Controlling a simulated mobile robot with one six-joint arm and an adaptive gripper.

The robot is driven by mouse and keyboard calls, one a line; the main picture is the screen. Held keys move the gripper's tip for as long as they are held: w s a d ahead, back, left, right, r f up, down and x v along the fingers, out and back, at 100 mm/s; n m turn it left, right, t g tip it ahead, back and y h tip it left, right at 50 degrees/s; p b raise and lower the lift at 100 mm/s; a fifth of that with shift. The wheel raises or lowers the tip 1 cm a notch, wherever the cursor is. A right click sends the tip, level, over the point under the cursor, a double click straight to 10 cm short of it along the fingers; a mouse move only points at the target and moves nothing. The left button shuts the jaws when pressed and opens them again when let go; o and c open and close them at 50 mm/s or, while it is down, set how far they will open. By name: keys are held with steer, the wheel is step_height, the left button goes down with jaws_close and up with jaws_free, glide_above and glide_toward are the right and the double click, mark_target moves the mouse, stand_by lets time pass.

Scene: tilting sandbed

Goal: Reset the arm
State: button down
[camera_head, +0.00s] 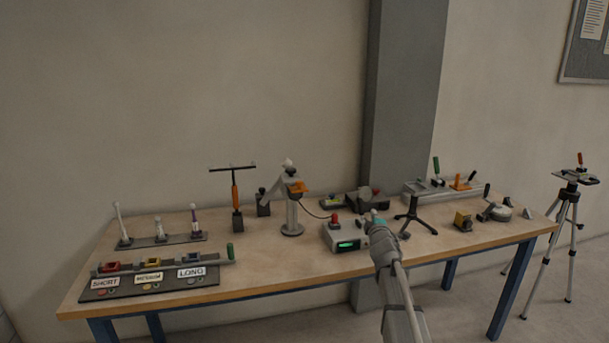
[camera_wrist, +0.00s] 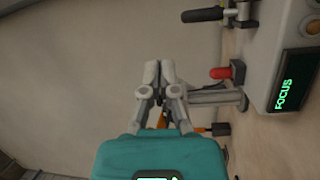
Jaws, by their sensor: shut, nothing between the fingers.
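My arm (camera_head: 398,290) reaches up from the bottom of the head view toward the table's front edge. My gripper (camera_head: 372,218) is at its end, just right of the grey box with a green display. In the wrist view my gripper (camera_wrist: 159,68) points away from the camera, with its two grey fingers together and nothing between them. The teal gripper body (camera_wrist: 160,158) fills the bottom of the wrist view. From the head view I cannot tell whether the fingertips touch anything.
The grey box (camera_head: 345,237) stands beside my gripper; its display reads FOCUS in the wrist view (camera_wrist: 292,82). A grey stand with an orange part (camera_head: 292,210) is to its left. A black tripod stand (camera_head: 413,215) is close on the right. A label board (camera_head: 150,278) lies front left.

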steer(key=s+a+f+m+g, duration=0.4)
steer(key=s+f+m+g, duration=0.4)
steer(key=s, duration=0.6)
steer(key=s+a+f+m+g, duration=0.4)
steer(key=s+f+m+g, duration=0.25)
steer(key=s+f, duration=0.6)
steer(key=s+a+r+g+y, duration=0.15)
steer(key=s+a+g, duration=0.3)
steer(key=s, duration=0.65)
step_height(320, 180, up, 11)
steer(key=p, duration=1.2)
steer(key=shift+d+r+m+p, duration=0.2)
steer(key=shift+d+m+p, duration=0.1)
steer(key=shift+m, duration=0.05)
